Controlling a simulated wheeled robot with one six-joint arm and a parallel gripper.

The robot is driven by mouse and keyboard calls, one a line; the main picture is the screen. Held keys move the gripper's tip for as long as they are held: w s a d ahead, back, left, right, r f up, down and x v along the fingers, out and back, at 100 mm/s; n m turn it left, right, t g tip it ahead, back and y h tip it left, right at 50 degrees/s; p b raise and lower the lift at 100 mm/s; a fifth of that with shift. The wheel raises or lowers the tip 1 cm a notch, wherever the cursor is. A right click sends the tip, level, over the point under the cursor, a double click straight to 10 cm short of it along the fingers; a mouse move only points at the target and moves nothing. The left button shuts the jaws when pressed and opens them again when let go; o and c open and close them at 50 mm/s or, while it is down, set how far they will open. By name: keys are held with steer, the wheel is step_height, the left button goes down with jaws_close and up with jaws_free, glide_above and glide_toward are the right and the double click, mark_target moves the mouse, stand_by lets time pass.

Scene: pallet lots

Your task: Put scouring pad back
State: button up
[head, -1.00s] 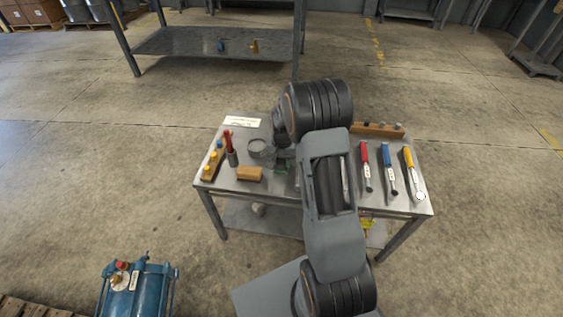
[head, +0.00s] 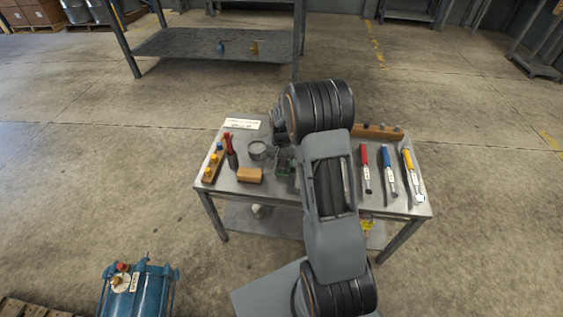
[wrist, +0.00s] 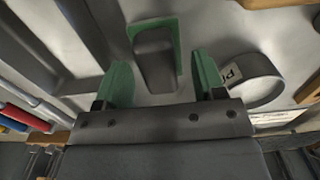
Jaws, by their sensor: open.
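A green piece with a dark grey block over it (wrist: 155,58) lies on the metal table top in the wrist view. The green shows along its edges; it looks like the scouring pad, but I cannot tell for sure. My gripper (wrist: 163,82) has green fingertips spread apart, one on each side of that piece's near end, with nothing visibly clamped. In the head view my arm hides most of the gripper; a small dark and green patch (head: 284,167) shows beside it.
An open metal ring (wrist: 255,78) stands close to one fingertip; it also shows in the head view (head: 257,150). The table also holds a wooden block (head: 249,175), a red-handled tool (head: 230,150), a white label (head: 242,125) and red, blue and yellow-handled tools (head: 388,165) at the right.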

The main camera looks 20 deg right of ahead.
mark_target(282, 161)
step_height(282, 161, up, 11)
steer(key=p, duration=0.3)
steer(key=s+a+r+n+t, duration=0.1)
steer(key=s+a+r+n, duration=0.2)
steer(key=s, duration=0.7)
steer(key=s+a+r+n+t, duration=0.2)
steer(key=s+a+r+n, duration=0.1)
steer(key=s+a+r, duration=0.4)
steer(key=s, duration=0.3)
steer(key=shift+s+n, duration=0.15)
steer(key=shift+n, duration=0.25)
